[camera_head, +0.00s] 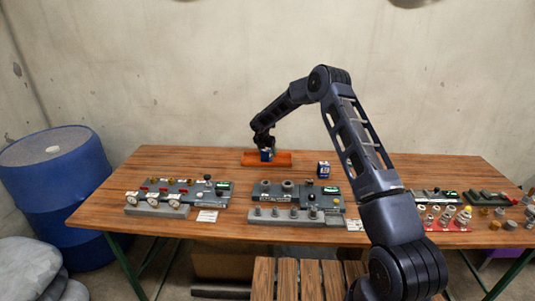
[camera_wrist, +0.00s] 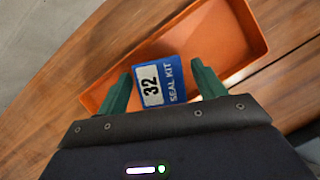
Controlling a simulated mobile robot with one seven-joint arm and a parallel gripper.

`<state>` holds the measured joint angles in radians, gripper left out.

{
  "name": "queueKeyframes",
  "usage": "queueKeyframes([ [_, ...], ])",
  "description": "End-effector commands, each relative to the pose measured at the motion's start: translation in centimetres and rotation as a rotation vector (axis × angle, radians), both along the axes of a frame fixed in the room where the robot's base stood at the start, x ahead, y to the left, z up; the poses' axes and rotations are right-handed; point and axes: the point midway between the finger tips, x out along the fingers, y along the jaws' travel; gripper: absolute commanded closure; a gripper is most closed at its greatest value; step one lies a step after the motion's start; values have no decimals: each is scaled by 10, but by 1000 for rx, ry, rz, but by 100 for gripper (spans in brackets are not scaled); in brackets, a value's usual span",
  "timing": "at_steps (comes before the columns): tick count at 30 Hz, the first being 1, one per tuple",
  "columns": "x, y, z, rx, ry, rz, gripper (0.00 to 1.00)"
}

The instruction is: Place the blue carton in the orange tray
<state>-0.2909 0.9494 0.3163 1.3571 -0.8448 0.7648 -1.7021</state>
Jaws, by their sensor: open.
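The orange tray (camera_head: 284,159) lies at the back of the wooden table, and it fills the upper part of the wrist view (camera_wrist: 214,38). A blue carton (camera_wrist: 160,82) with a white "32" and "SEAL KIT" label is between my fingers, over one end of the tray. In the head view this carton (camera_head: 266,156) shows at the tray's left part, under my gripper (camera_head: 264,143). My gripper (camera_wrist: 161,68) is open, with a finger on each side of the carton. The carton looks to be inside the tray, but its base is hidden.
Another small blue carton (camera_head: 323,169) stands on the table right of the tray. Grey fixture boards with gauges (camera_head: 172,188) and fittings (camera_head: 296,197) fill the front. More parts (camera_head: 446,215) lie at the right. A blue barrel (camera_head: 58,180) stands left of the table.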

Motion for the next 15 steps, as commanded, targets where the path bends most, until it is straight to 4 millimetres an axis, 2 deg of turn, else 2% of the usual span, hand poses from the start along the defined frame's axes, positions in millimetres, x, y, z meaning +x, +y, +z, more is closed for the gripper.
queueKeyframes([
  [9, -22, 10, 58, 1, -2, 1, 31],
  [15, -32, 13, 83, 1, -1, -1, 31],
])
